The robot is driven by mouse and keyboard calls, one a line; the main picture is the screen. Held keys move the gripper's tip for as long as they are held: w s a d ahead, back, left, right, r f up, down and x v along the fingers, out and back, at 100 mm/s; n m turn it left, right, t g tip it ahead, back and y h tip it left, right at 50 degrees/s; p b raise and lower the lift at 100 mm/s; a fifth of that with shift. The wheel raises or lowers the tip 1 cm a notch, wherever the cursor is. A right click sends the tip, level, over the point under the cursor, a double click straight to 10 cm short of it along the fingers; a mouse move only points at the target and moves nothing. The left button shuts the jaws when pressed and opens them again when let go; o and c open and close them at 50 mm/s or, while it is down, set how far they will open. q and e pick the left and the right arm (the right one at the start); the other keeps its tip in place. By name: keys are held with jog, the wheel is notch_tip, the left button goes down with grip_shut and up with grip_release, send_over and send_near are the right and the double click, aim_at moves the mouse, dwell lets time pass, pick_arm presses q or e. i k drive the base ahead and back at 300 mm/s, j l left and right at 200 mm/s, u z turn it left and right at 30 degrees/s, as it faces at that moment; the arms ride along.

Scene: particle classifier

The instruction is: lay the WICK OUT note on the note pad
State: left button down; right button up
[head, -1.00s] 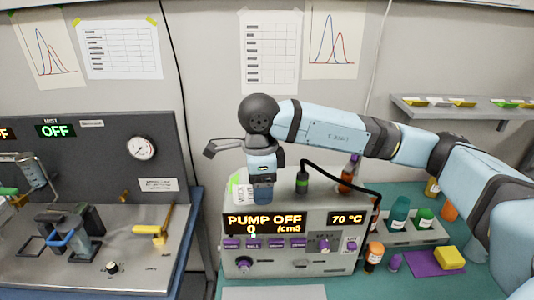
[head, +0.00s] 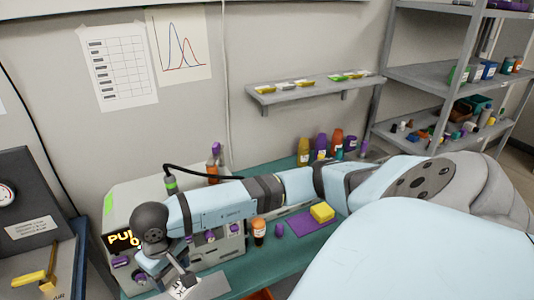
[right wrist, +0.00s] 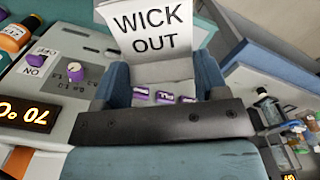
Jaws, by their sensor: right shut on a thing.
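My right gripper (head: 182,280) is shut on the WICK OUT note (head: 184,290), a white card with black letters. In the right wrist view the note (right wrist: 152,32) stands out beyond the fingers (right wrist: 160,75), its print readable. In the head view the gripper and note are low in front of the pump box (head: 150,205), over or close to a pale flat pad (head: 212,285) on the bench. This pad looks like the note pad, but I see no label. I cannot tell whether the note touches it. My left gripper is not in view.
A yellow block (head: 322,212) lies on a purple mat (head: 300,228) to the right. An orange bottle (head: 259,231) stands beside the pump box. My right arm crosses above the bench.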

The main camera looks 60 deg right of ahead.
aim_at(324, 210)
jog(key=k+l+z, duration=0.1)
jog(key=l+z, duration=0.15)
jog(key=l, duration=1.2)
jog(key=l+z, duration=0.25)
jog(key=l, duration=1.15)
